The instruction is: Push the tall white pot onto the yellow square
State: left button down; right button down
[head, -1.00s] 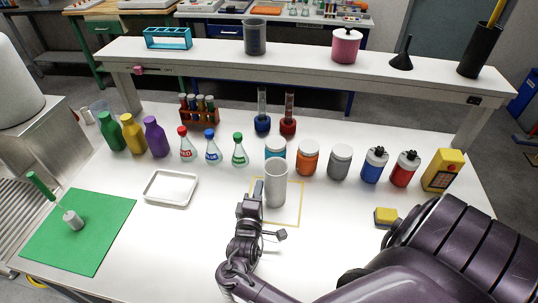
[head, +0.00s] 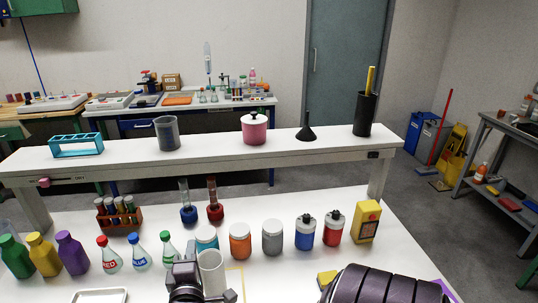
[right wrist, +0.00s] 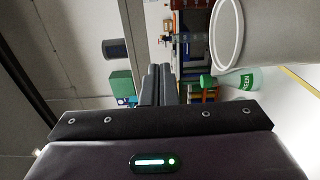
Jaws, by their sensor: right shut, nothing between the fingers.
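The tall white pot (head: 211,274) stands upright on the bench, in front of the teal-banded jar. The yellow square (head: 242,283) shows only as a thin outline right of the pot. The rest is hidden by the pot and my arm or cut off by the lower edge, so I cannot tell how much of the pot is inside. My right gripper (head: 189,251) is shut and empty, just left of the pot; I cannot tell whether they touch. In the right wrist view its closed fingers (right wrist: 158,86) point ahead, with the pot (right wrist: 268,35) at the right. My left gripper is out of view.
The teal-banded jar (head: 206,238) is close behind the pot, and an orange jar (head: 240,240) is behind right. Colored flasks (head: 140,252) stand to the left. A white tray (head: 100,296) lies front left. A raised shelf (head: 220,148) spans the back.

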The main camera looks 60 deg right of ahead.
jog(key=s+d+b, duration=0.1)
jog(key=s+d, duration=0.2)
jog(key=s, duration=0.6)
jog(key=s+d+b, duration=0.2)
jog(key=s+d, duration=0.2)
jog(key=s, duration=0.4)
jog(key=shift+s, duration=0.35)
